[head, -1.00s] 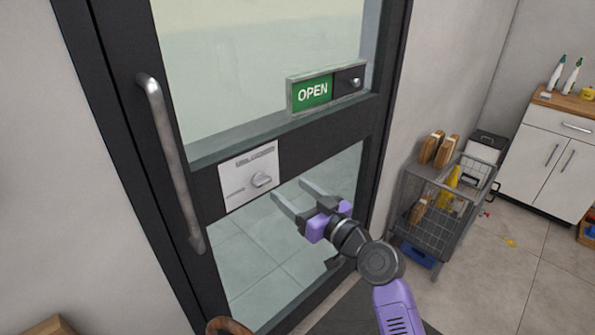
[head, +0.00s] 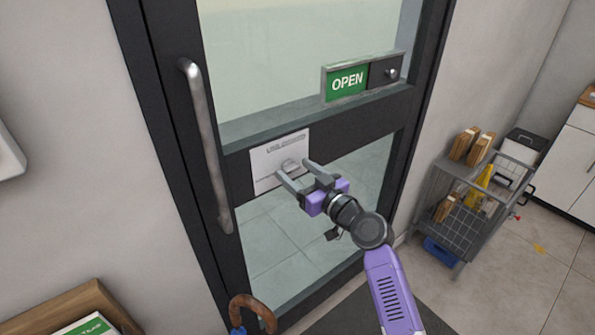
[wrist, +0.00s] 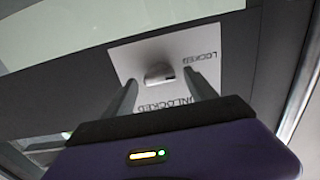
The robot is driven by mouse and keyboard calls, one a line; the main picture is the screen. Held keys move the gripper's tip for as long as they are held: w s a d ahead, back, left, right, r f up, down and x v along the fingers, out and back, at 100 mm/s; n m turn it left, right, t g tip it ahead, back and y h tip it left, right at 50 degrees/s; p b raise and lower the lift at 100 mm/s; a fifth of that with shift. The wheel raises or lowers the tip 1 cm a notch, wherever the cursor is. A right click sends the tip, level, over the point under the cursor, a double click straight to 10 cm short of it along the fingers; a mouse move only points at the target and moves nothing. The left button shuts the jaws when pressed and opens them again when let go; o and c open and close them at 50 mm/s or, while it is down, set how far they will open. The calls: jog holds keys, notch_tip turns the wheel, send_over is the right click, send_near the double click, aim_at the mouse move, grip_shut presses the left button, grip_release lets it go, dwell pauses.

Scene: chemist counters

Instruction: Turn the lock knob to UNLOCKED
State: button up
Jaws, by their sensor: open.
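The lock knob (head: 291,166) is a pale round knob on a white plate (head: 268,163) fixed to the dark rail of the glass door. In the wrist view the knob (wrist: 159,73) sits between the words LOCKED and UNLOCKED on the plate (wrist: 126,62), and both words appear upside down. My gripper (head: 292,172) is open in front of the plate. In the wrist view its two fingers (wrist: 160,88) reach up on either side of the knob. I cannot tell whether they touch it. A finger partly covers the knob's surroundings in the head view.
A long metal door handle (head: 205,140) stands left of the plate. A green OPEN sign (head: 347,83) with a small slider knob (head: 391,73) is above right. A wire cart (head: 468,215) with packages stands on the right. A wooden box (head: 70,310) is at lower left.

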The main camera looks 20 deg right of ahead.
jog(key=c, duration=1.4)
jog(key=shift+m, duration=0.3)
jog(key=m+b, duration=0.1)
jog(key=m, duration=0.2)
jog(key=shift+m, duration=0.4)
jog(key=m, duration=0.4)
jog(key=shift+d, duration=0.1)
jog(key=m+p, duration=0.1)
jog(key=m, duration=0.4)
jog(key=shift+m+p, duration=0.4)
jog(key=shift+f+m+p, duration=0.15)
jog(key=shift+m+p, duration=0.45)
jog(key=shift+m, duration=1.3)
